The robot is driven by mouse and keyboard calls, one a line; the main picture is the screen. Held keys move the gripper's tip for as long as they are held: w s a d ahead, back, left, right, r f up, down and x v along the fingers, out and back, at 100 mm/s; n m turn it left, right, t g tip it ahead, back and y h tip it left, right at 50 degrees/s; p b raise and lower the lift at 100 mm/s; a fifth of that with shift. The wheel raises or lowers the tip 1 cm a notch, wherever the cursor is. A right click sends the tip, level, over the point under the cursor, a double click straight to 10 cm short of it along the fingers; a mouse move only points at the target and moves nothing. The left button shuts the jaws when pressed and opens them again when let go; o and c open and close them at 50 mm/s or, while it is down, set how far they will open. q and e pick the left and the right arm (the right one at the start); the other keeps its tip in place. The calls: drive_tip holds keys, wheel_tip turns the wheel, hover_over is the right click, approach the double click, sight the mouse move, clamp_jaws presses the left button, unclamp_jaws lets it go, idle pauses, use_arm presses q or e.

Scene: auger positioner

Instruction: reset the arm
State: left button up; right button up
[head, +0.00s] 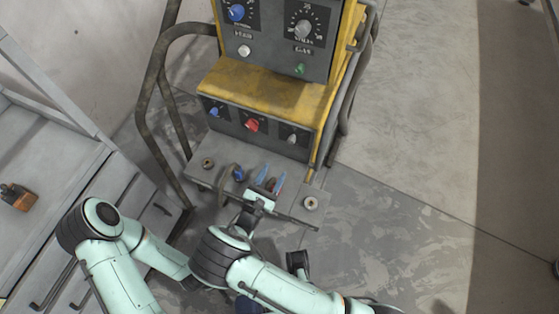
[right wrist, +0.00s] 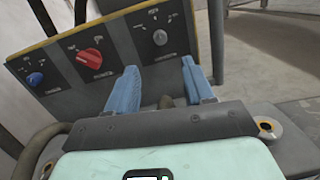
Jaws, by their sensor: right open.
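My right gripper (head: 270,178) is open, with its blue fingers apart above the lower ledge of the yellow and grey machine (head: 262,87). In the right wrist view the gripper (right wrist: 160,78) faces the machine's lower panel, with nothing held between the fingers. That panel carries a blue knob (right wrist: 36,79), a red knob (right wrist: 90,58) and a grey knob (right wrist: 160,37). They also show in the head view. My left arm comes in from the left and folds under the right arm; its gripper is hidden.
The upper panel has a blue knob (head: 236,12), a grey dial (head: 303,28), a white button (head: 244,51) and a green knob (head: 299,68). A bent tube frame (head: 150,110) flanks the machine. A drawer cabinet (head: 75,190) stands left. The floor on the right is clear.

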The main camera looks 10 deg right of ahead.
drive_tip(key=shift+s+a, duration=0.4)
drive_tip(key=shift+s, duration=0.2)
